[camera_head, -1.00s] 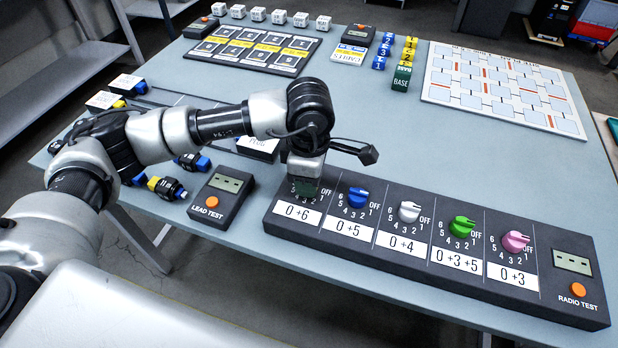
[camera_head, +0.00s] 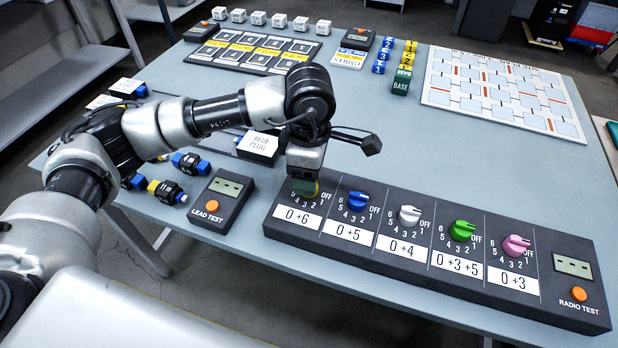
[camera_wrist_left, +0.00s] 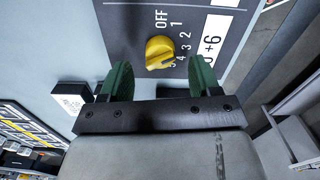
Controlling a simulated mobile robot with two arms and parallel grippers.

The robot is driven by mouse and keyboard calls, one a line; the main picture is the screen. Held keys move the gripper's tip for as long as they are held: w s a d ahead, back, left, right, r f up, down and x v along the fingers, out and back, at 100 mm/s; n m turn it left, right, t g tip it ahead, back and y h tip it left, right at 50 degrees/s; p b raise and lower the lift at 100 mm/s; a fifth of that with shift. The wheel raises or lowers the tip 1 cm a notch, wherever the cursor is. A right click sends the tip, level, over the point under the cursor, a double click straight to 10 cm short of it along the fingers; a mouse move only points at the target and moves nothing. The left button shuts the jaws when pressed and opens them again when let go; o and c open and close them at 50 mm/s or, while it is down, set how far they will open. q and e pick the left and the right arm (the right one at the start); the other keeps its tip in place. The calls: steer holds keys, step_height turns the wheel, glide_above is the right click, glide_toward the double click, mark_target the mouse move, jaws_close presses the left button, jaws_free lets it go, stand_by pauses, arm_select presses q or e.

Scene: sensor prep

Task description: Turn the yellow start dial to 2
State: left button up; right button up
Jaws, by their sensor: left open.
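The yellow start dial (camera_wrist_left: 160,52) is on the black panel, above the 0+6 label in the head view. In the left wrist view its pale mark points to the lower left, past the printed 5; I cannot read its exact setting. My left gripper (camera_wrist_left: 162,80) is open, its two green fingers apart with the dial ahead of the gap between them. The fingers do not appear to touch it. In the head view my left gripper (camera_head: 305,186) hangs over the left end of the panel and hides most of the dial. My right gripper is not in view.
Blue (camera_head: 357,201), white (camera_head: 409,215), green (camera_head: 462,230) and pink (camera_head: 516,245) dials run to the right along the panel. The radio tester (camera_head: 572,275) is at its right end. The lead tester (camera_head: 221,200) stands left of the panel. The table middle is clear.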

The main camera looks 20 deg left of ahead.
arm_select(q)
step_height(320, 180, up, 8)
steer(key=shift+f, duration=0.15)
stand_by(0.6)
